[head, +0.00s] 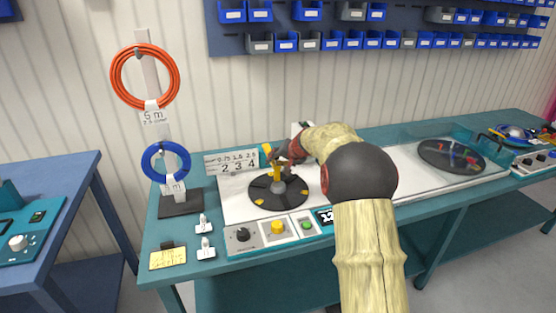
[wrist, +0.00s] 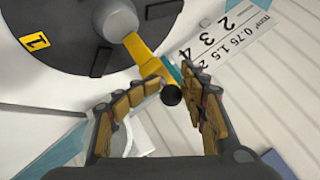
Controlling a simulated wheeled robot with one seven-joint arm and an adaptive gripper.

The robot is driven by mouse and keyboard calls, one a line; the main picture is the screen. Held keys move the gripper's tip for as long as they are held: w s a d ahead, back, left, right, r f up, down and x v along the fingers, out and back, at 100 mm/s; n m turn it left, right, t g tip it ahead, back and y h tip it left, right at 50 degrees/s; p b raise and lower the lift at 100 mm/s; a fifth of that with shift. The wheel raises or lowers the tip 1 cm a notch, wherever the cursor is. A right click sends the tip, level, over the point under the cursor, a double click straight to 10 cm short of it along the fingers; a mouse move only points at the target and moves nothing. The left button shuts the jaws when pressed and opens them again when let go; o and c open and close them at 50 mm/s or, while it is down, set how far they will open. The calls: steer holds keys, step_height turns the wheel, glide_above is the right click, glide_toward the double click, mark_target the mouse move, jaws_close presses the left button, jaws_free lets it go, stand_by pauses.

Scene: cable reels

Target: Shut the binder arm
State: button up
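The yellow binder arm (wrist: 143,52) reaches out from the hub of a dark round reel plate (wrist: 60,35) in the wrist view. Its outer end carries a black knob (wrist: 171,95). In the head view the arm (head: 277,172) stands up over the plate (head: 265,193), partly hidden by my gripper. My gripper (wrist: 174,80) is open, with one finger on each side of the arm's outer end and the knob between them. I cannot tell whether either finger touches it.
A white number sign (head: 231,163) stands close behind the plate. A control panel with knobs and a green button (head: 306,225) is in front. A stand with orange (head: 145,77) and blue (head: 166,161) cable coils is at left. Another reel plate (head: 450,155) lies at right.

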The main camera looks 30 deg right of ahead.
steer(key=shift+d+r, duration=0.1)
steer(key=shift+r, duration=0.1)
stand_by(0.3)
steer(key=shift+r, duration=0.1)
steer(key=shift+r, duration=0.15)
steer(key=v, duration=1.1)
steer(key=shift+s, duration=0.35)
